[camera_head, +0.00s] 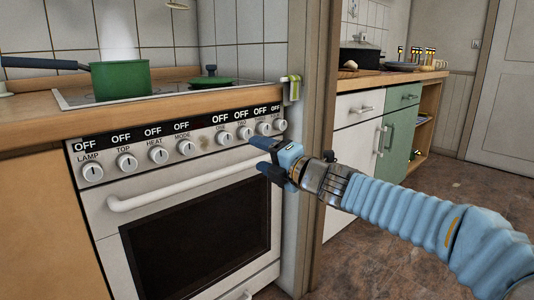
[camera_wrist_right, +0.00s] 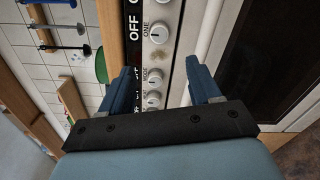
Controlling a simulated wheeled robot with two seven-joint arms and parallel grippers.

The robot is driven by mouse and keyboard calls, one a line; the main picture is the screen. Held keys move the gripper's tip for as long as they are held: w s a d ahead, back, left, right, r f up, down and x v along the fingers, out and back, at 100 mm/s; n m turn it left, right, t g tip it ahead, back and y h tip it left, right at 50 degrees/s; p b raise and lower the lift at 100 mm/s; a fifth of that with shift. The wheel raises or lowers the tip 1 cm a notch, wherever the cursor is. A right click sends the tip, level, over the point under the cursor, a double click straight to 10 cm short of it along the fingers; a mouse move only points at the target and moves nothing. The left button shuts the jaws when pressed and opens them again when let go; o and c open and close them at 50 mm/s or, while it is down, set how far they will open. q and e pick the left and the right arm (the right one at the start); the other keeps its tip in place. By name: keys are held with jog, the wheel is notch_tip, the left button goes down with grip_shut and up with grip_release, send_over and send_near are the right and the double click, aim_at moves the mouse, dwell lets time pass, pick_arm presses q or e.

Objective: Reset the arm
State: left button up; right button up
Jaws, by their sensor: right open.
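My right gripper (camera_head: 262,158) is in front of the stove's control panel, near its right end. Its arm comes in from the lower right of the head view. In the right wrist view the two blue fingers of the gripper (camera_wrist_right: 162,85) stand apart with nothing held between them. The panel and its knobs (camera_wrist_right: 153,76) show beyond and between the fingers. My left gripper is in neither view.
The stove (camera_head: 95,210) has a white oven handle (camera_head: 180,185) and a row of knobs. A green pot (camera_head: 121,79) and a green lid (camera_head: 210,80) sit on the cooktop. A wooden post (camera_head: 316,110) stands behind my right arm. Brown floor (camera_head: 385,270) is open at the lower right.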

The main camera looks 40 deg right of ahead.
jog(key=shift+s, duration=0.7)
jog(key=w+a+f+m+g+y, duration=0.1)
jog(key=w+a+f+m+g, duration=0.2)
jog(key=f, duration=0.8)
jog(key=w+a+f+m+g, duration=0.2)
jog(key=a+f+m, duration=0.3)
jog(key=f, duration=0.6)
jog(key=w+a+f+m+g+y, duration=0.1)
jog(key=w+a+f+m+g, duration=0.25)
jog(key=f, duration=0.85)
jog(key=s+a+f+m+g, duration=0.2)
jog(key=s+a+f+m, duration=0.3)
jog(key=f, duration=0.5)
jog(key=s+a+f+m+g, duration=0.35)
jog(key=s+a+f, duration=0.3)
jog(key=f, duration=0.45)
jog(key=s+a+f+m+g, duration=0.35)
jog(key=s+f, duration=0.35)
jog(key=s, duration=0.6)
notch_tip(320, 180, up, 13)
jog(key=y+p, duration=0.1)
jog(key=p, duration=1.2)
jog(key=shift+w+a, duration=0.25)
